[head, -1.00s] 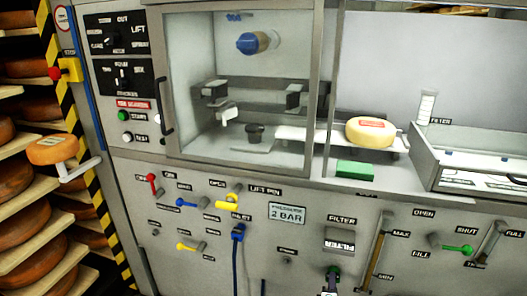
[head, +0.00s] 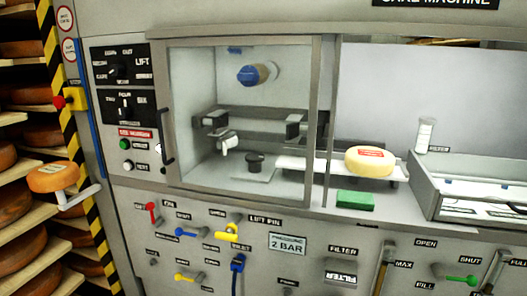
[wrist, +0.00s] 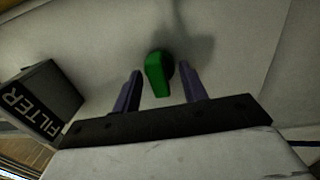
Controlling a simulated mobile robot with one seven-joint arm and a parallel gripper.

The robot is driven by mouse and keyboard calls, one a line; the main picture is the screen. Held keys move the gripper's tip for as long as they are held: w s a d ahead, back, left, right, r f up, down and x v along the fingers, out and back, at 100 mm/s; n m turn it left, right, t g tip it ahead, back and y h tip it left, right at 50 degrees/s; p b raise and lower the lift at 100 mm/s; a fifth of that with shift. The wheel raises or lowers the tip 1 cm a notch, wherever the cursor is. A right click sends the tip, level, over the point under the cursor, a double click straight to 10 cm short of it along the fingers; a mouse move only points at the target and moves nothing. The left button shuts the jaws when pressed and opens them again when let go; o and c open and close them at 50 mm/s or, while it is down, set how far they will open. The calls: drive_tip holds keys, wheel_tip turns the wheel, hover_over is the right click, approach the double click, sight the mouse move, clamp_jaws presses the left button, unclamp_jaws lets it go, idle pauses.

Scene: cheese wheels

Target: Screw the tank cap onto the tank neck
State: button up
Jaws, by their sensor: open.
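In the wrist view my gripper (wrist: 162,74) is open. Its two purple fingers stand either side of a green handle-like piece (wrist: 157,77) on a pale panel, with gaps on both sides. I cannot tell whether this piece is the tank cap. In the head view a blue round cap-like part (head: 252,75) sits on the back wall of the glazed chamber, and a black knob-like piece (head: 255,161) stands on the chamber floor. No part is clearly marked as the tank neck. My gripper is not visible in the head view.
A dark FILTER box (wrist: 38,100) juts out left of my fingers. The head view shows the panel's coloured levers, such as a yellow one (head: 228,232), a cheese wheel (head: 370,160), a green block (head: 355,200), an open tray (head: 438,190) and cheese shelves at left.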

drive_tip(key=v, duration=1.3)
drive_tip(key=shift+s, duration=0.35)
drive_tip(key=shift+w+a+f, duration=0.1)
drive_tip(key=shift+w, duration=0.05)
drive_tip(key=shift+c, duration=0.3)
drive_tip(key=b+x, duration=0.4)
drive_tip(key=x, duration=0.9)
drive_tip(key=shift+w+r, duration=0.2)
drive_tip(key=shift+r, duration=0.05)
clamp_jaws()
